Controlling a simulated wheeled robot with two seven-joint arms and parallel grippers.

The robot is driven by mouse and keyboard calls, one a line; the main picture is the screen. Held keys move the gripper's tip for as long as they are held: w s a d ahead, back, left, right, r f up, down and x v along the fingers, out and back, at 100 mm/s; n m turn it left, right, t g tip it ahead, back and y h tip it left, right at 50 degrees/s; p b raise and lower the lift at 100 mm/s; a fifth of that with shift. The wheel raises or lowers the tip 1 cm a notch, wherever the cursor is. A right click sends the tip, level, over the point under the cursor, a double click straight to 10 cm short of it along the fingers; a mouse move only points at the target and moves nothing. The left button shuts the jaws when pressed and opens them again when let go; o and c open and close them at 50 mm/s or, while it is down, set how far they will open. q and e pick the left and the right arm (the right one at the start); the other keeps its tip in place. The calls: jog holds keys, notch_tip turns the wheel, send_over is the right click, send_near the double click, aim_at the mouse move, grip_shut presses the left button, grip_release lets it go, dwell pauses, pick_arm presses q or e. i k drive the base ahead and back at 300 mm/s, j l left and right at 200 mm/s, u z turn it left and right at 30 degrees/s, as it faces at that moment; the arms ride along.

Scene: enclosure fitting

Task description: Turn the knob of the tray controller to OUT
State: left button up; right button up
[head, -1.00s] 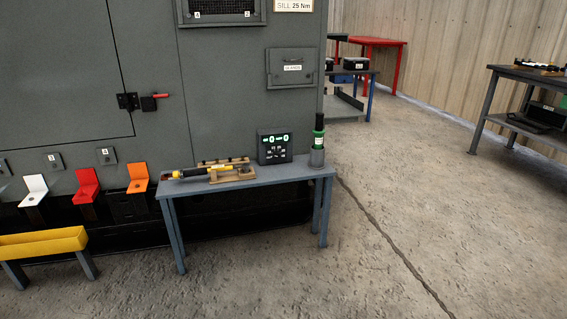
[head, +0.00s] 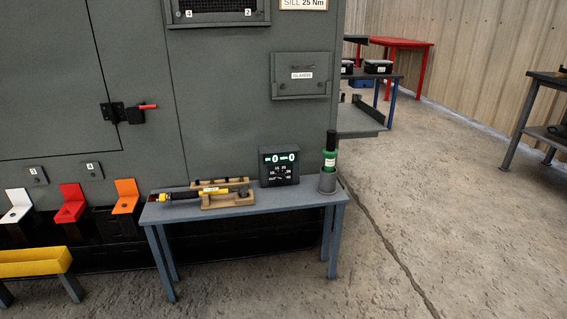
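No thing in view is clearly labelled as the tray controller. A dark box with two lit green readouts (head: 279,166) stands upright at the back of the small grey-blue bench (head: 265,211), in front of the grey enclosure. Small pale markings and what may be a dial show below its readouts, too small to read surely. I cannot tell a knob or where it points. Neither of my grippers is in view.
A yellow-and-black tool (head: 190,194) lies on a wooden cradle (head: 228,201) on the bench. A green bottle (head: 330,158) stands in a grey holder at its right end. A yellow trough (head: 35,262) is at left. Floor (head: 450,210) at right is clear.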

aim_at(281, 177)
jog(key=i+l, duration=0.2)
jog(key=i, duration=0.25)
jog(key=i+l, duration=0.2)
jog(key=i, duration=0.25)
jog(key=i+l, duration=0.2)
jog(key=i, duration=0.25)
